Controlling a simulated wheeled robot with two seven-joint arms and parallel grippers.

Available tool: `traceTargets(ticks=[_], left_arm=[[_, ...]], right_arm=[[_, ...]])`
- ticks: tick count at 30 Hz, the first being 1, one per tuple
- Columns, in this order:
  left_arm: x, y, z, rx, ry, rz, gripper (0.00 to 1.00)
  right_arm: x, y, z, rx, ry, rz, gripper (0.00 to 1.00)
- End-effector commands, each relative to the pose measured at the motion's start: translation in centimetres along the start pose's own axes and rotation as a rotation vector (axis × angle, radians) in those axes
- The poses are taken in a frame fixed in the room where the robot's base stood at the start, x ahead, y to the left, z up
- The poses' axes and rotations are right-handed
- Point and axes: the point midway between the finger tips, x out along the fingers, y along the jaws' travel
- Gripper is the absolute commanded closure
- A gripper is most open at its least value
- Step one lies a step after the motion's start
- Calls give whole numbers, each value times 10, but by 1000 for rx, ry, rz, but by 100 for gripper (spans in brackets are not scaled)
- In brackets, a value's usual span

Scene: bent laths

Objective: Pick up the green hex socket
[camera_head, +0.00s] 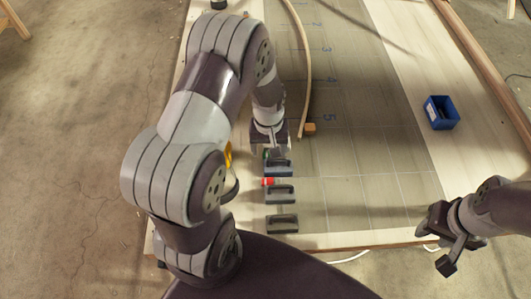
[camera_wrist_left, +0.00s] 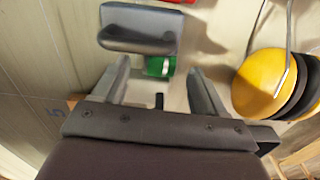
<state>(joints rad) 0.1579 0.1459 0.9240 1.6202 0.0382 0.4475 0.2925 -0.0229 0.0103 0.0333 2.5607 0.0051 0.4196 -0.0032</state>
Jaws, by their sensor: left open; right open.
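The green hex socket (camera_wrist_left: 158,66) lies beside a grey handled block in the left wrist view, between and slightly beyond my left gripper's fingertips (camera_wrist_left: 160,76). In the head view only a sliver of green (camera_head: 266,154) shows beside my left gripper (camera_head: 271,148). My left gripper is open with nothing held; I cannot tell its exact height above the socket. My right gripper (camera_head: 440,250) is open and empty at the lower right, far from the socket.
Grey handled blocks (camera_head: 281,194) stand in a column, with a red piece (camera_head: 267,182) beside one. A wooden block (camera_head: 310,129) and a bent lath (camera_head: 304,60) lie beyond. Yellow and black discs (camera_wrist_left: 262,82) are close by. A blue bin (camera_head: 440,113) stands right; the middle board is clear.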

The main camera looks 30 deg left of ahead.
Motion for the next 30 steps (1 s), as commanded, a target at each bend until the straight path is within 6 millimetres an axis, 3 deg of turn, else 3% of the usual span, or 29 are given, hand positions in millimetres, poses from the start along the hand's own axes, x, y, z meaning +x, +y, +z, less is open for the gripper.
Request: traceTargets(ticks=[4,11,15,17,25,30], left_arm=[[22,-1,2,0,-6,-2,28],[24,0,1,1,-1,-1,28],[23,0,0,1,0,0,74],[23,0,0,1,0,0,87],[20,0,-1,1,3,1,88],[-13,1,-2,1,8,2,88]], right_arm=[[-3,0,-1,0,1,0,57],[-2,0,0,0,0,0,57],[-2,0,-1,0,0,0,57],[-3,0,-1,0,0,0,57],[-2,0,-1,0,0,0,57],[1,0,0,0,0,0,57]])
